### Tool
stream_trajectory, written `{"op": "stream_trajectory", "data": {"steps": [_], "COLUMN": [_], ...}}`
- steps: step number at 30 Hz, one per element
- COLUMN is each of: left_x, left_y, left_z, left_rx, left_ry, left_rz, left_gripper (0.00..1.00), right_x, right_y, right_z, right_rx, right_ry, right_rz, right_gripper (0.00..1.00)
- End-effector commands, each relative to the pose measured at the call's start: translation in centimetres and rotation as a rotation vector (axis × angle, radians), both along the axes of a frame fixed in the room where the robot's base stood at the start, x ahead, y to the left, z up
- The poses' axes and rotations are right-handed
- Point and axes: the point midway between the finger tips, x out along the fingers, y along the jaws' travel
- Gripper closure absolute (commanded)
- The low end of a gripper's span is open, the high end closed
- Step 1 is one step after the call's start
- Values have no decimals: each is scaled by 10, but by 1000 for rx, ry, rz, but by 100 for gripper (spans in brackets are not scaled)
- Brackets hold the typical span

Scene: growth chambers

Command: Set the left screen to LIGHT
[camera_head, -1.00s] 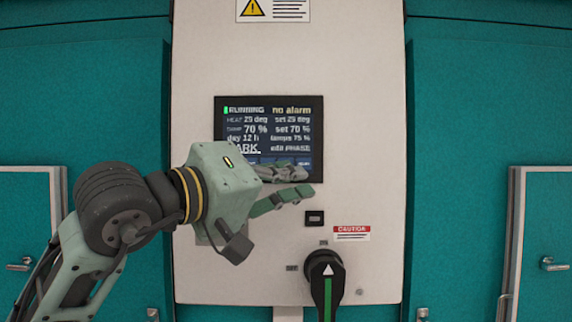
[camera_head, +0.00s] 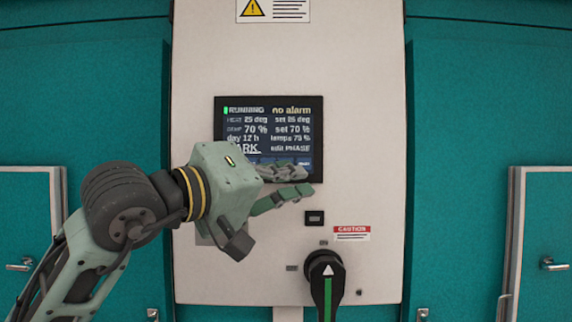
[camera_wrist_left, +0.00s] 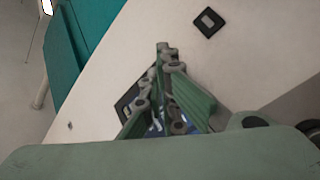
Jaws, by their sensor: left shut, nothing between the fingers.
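The screen (camera_head: 268,113) is a dark display on a pale control panel. It reads RUNNING, no alarm, 70 %, set 70 %, day 12 h, "edit PHASE" and a partly covered word ending in "ARK". My left gripper (camera_head: 308,181) is shut and empty, with its fingers in front of the screen's lower right part, hiding some of the bottom row. I cannot tell whether a fingertip touches the screen. In the left wrist view the fingers (camera_wrist_left: 164,60) hide most of the screen, leaving a dark corner (camera_wrist_left: 128,101). My right gripper is not in view.
Below the screen are a small black square button (camera_head: 315,218), a red-topped caution label (camera_head: 351,233) and a black rotary handle (camera_head: 326,270). A warning label (camera_head: 272,10) is above. Teal doors (camera_head: 85,110) flank the panel, with metal latches (camera_head: 553,265) low down.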

Motion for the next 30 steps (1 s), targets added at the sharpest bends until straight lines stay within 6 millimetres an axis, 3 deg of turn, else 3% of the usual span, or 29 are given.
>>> {"op": "stream_trajectory", "data": {"steps": [20,30], "left_x": [5,-7], "left_y": [0,1], "left_z": [0,-1], "left_rx": [0,0], "left_ry": [0,-2], "left_rz": [1,2], "left_gripper": [100,100], "right_x": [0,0], "right_y": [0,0], "right_z": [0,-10], "right_rx": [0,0], "right_ry": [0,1], "right_rz": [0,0], "right_gripper": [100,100]}}
